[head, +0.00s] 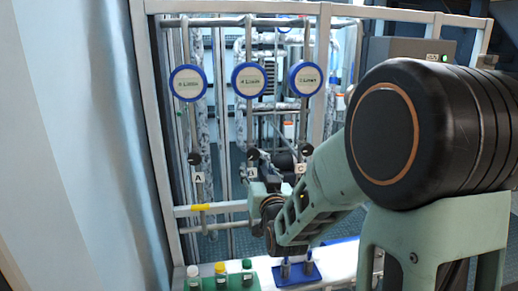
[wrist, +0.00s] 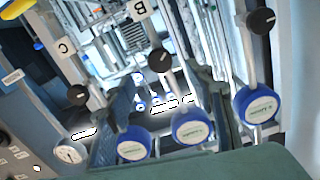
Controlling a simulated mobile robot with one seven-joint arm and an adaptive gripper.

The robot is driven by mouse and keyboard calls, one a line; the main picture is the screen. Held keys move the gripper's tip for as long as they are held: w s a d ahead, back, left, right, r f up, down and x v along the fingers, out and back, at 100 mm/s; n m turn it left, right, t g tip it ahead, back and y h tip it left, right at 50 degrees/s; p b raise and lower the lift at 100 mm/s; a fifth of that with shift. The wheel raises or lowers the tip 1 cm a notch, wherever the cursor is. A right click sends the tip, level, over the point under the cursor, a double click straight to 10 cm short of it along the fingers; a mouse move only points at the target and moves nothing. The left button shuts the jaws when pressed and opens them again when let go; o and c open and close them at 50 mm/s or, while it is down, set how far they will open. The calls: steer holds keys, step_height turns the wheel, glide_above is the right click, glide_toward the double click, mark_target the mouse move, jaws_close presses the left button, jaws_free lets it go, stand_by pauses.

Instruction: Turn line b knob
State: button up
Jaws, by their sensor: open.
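The line B knob (head: 252,154) is a small round black knob, above the white B label (head: 252,172) in the head view. In the wrist view the line B knob (wrist: 160,60) sits near the middle, close to its B label (wrist: 140,10), which appears inverted. My gripper (head: 274,170) is in front of the panel, just right of and below this knob. In the wrist view my gripper (wrist: 161,80) is open and empty, its dark fingers on either side of the knob in the picture. I cannot tell the remaining gap; no contact is visible.
The line A knob (head: 195,158) and line C knob (head: 306,150) flank it. Blue-rimmed round gauges (head: 249,79) hang above. A pale frame rail (head: 215,208) crosses below, with capped bottles in a green rack (head: 232,282) and a blue holder (head: 297,274).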

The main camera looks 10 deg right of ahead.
mark_target(253, 156)
steer(key=w+p, duration=0.1)
steer(key=w, duration=0.4)
steer(key=w+p, duration=0.1)
steer(key=w, duration=0.4)
steer(key=shift+w+d+r+p, duration=0.1)
steer(key=shift+w+r+p, duration=0.1)
steer(key=shift+w+p, duration=0.15)
steer(key=shift+c, duration=0.2)
steer(key=c, duration=1.2)
steer(key=shift+o, duration=0.2)
steer(key=shift+f+b, duration=0.1)
steer(key=shift+b, duration=0.2)
